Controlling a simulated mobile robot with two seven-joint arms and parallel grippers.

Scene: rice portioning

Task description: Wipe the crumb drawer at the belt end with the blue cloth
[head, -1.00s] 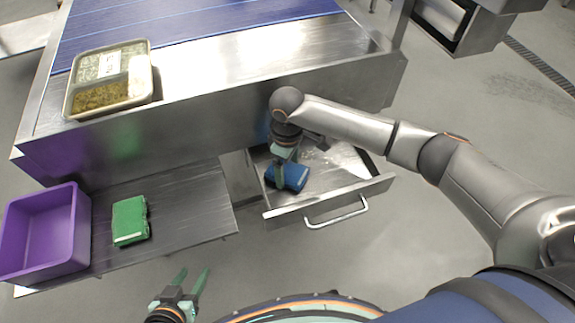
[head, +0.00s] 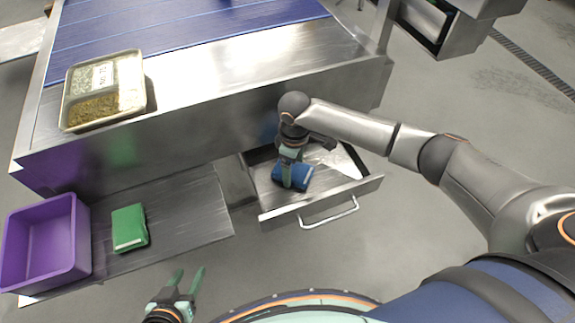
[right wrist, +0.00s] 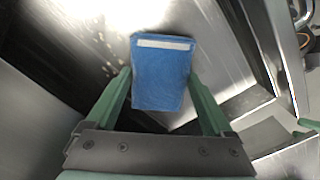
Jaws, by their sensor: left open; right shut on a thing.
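The crumb drawer (head: 322,203) is pulled out below the belt end, a shallow steel tray with a bar handle. My right gripper (head: 287,182) reaches down into it, shut on the blue cloth (head: 299,176), a folded pad. In the right wrist view the cloth (right wrist: 162,75) sits between the two green fingers, over the steel drawer floor (right wrist: 222,60). Small pale crumbs (right wrist: 108,50) show left of the cloth. Whether the cloth touches the floor is hard to tell. My left gripper (head: 184,283) is open and empty at the bottom, away from the drawer.
A purple bin (head: 45,243) and a green sponge-like pad (head: 129,228) stand on the low steel shelf (head: 190,215) left of the drawer. A filled food tray (head: 104,91) sits by the blue belt (head: 200,22). Floor in front of the drawer is clear.

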